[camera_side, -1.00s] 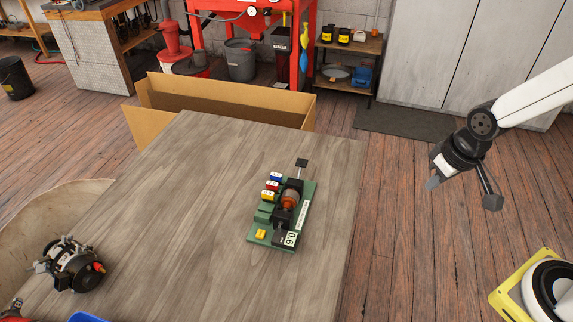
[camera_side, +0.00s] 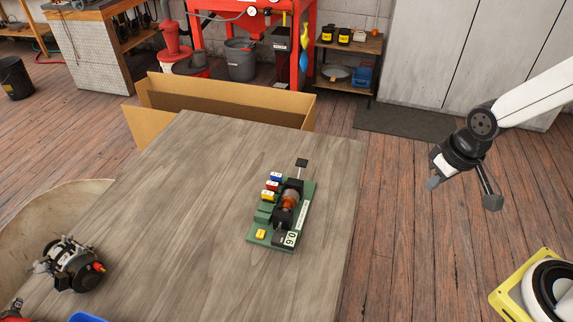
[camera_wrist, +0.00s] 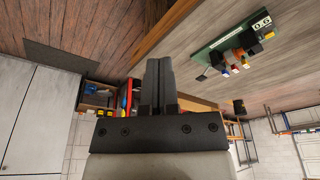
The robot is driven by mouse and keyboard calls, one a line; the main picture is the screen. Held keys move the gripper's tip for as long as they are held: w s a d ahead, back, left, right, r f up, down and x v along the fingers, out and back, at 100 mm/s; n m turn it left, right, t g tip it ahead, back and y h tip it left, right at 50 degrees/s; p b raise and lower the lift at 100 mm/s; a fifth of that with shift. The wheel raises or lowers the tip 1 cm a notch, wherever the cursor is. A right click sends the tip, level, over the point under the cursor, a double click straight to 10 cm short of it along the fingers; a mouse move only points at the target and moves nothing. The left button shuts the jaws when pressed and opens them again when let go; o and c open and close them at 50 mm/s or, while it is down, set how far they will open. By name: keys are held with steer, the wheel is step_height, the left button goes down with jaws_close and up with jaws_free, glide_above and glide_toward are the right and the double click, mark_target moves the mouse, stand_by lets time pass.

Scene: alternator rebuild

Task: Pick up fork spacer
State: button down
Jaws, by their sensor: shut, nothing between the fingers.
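My gripper (camera_side: 434,184) hangs in the air to the right of the table, well clear of it. In the wrist view its fingers (camera_wrist: 158,82) are together and empty. A green fixture (camera_side: 262,236) lies on the table right of its middle, bearing a dark and copper-coloured part, a display reading 0.6, and blue (camera_side: 276,177), red (camera_side: 272,186) and yellow (camera_side: 269,195) blocks. It shows upside down at upper right in the wrist view (camera_wrist: 228,42). I cannot tell which piece is the fork spacer. My gripper is far from the fixture and touches nothing.
An alternator (camera_side: 76,270) sits at the table's left front. A blue tray edge (camera_side: 88,318) shows at the bottom. An open cardboard box (camera_side: 225,97) stands behind the table (camera_side: 180,215). The table's middle is bare, with open floor to its right.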

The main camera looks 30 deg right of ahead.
steer(key=c, duration=0.8)
jaws_free()
steer(key=shift+c, duration=0.2)
steer(key=shift+w, duration=0.1)
steer(key=m+y, duration=0.3)
steer(key=m, duration=2.3)
glide_toward(270, 193)
steer(key=shift+d+f+t, duration=0.25)
steer(key=shift+f+t, duration=0.05)
steer(key=shift+f, duration=0.85)
steer(key=shift+w+a+f+m, duration=0.15)
steer(key=shift+a+f+m, duration=0.2)
steer(key=shift+a+m, duration=0.2)
steer(key=shift+x, duration=1.3)
